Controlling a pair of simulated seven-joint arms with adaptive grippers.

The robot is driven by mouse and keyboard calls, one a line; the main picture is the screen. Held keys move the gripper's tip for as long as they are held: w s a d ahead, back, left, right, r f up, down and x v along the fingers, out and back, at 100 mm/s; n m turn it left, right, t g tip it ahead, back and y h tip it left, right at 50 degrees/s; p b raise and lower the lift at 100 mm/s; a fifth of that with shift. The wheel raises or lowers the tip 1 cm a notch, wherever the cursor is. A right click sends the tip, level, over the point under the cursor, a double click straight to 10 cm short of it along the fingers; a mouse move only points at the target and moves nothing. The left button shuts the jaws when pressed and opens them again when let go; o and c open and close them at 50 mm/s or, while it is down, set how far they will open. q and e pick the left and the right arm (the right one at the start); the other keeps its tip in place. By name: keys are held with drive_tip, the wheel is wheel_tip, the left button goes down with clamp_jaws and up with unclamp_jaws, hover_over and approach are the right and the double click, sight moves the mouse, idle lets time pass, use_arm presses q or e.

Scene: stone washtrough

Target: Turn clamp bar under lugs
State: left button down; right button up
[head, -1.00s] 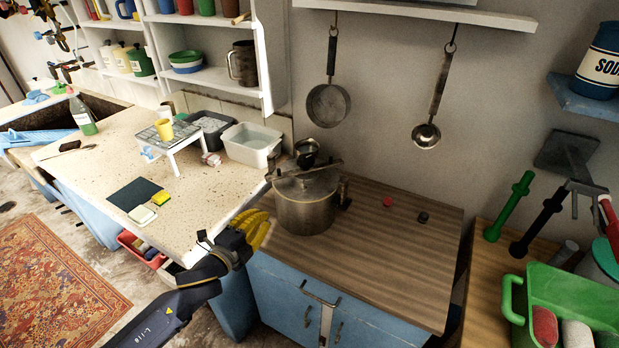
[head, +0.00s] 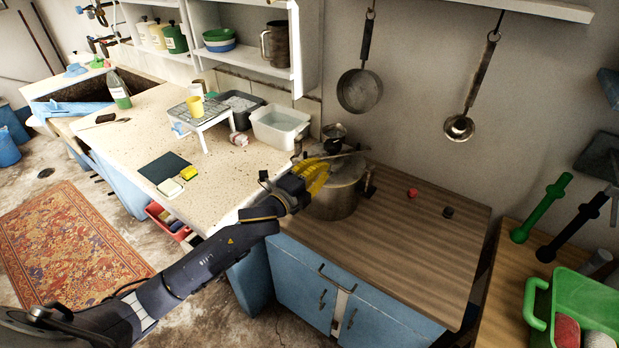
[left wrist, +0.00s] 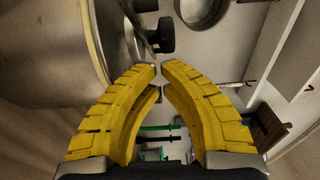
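A metal pot with a lid (head: 335,203) stands at the left of the wooden counter. The clamp bar (head: 345,155) lies across its lid; its right end shows, and my gripper hides much of the left part. Whether the bar sits under the lugs cannot be seen. My left gripper (head: 322,172), with yellow ribbed fingers, is at the lid's near left side in the head view. In the left wrist view its fingertips (left wrist: 160,68) nearly meet with nothing seen between them, and the pot wall (left wrist: 45,55) fills the left. My right gripper is not in view.
A small dark pot (head: 334,135) stands behind. A grey-white tub (head: 280,127) is left of it. A pan (head: 360,92) and ladle (head: 460,127) hang above.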

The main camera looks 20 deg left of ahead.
use_arm(q)
drive_tip(key=shift+w+a, duration=0.65)
drive_tip(key=shift+a, duration=0.3)
drive_tip(key=shift+w+a, duration=0.55)
drive_tip(key=shift+a, duration=0.1)
drive_tip(key=shift+a, duration=0.25)
